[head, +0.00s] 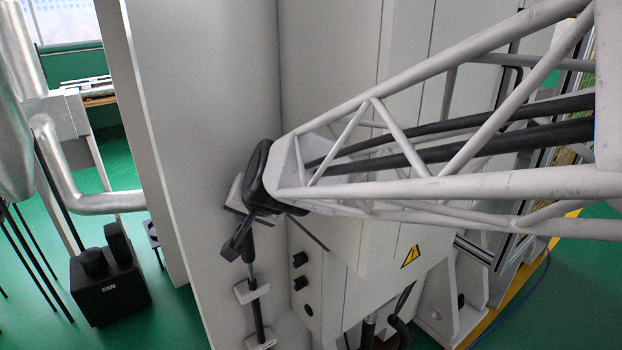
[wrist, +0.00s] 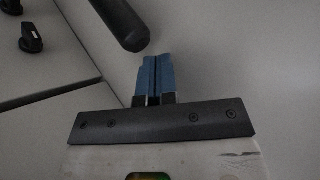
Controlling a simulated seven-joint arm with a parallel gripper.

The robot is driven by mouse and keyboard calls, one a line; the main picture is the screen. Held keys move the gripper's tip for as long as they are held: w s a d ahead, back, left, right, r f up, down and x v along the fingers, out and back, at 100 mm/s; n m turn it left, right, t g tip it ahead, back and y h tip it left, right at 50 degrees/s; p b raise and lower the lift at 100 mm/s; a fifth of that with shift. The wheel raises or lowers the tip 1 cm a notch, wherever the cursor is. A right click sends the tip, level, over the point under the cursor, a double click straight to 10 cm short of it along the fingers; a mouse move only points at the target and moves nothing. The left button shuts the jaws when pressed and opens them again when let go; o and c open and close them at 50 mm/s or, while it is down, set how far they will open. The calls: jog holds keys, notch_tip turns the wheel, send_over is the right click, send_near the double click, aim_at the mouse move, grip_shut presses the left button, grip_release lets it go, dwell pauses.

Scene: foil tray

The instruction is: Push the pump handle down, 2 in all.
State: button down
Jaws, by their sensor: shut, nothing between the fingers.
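The pump handle appears to be the black, round-ended bar (wrist: 122,22) at the top of the wrist view. In the head view, a black lever (head: 238,242) sits at the top of an upright black rod (head: 255,300) along the pale wall, just below my arm's end. My gripper (wrist: 155,58) shows in the wrist view with its blue fingers shut and empty. Its tips lie just below and right of the bar's rounded end, with a small gap in the picture. I cannot tell the depth between them. The fingers are hidden in the head view.
Black knobs (head: 300,260) sit on the pale cabinet right of the rod; knobs also show in the wrist view (wrist: 31,38). A black box (head: 108,285) marked FAN stands at left by silver pipes (head: 75,190). A pale wall panel (head: 205,130) stands close behind my arm's end.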

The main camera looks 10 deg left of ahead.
jog(key=shift+r, duration=0.3)
jog(key=shift+r, duration=0.15)
jog(key=shift+r, duration=2.35)
jog(key=s+d+f+m+g+h, duration=0.1)
jog(key=s+d+f+g, duration=0.2)
jog(key=s+d+f, duration=0.4)
jog(key=s+d+f+g+h, duration=0.1)
jog(key=s+d+f+g, duration=0.1)
jog(key=s+d+f, duration=0.5)
jog(key=s+d+r+t+h, duration=0.1)
jog(key=d+r+h, duration=0.1)
jog(key=d, duration=1)
jog(key=s+d+r+h, duration=0.1)
jog(key=d+r+h, duration=0.1)
jog(key=d, duration=1.1)
jog(key=shift+d+r+t+h, duration=0.25)
jog(key=shift+t+h, duration=0.15)
jog(key=shift+h, duration=0.3)
jog(key=c, duration=1.8)
grip_release()
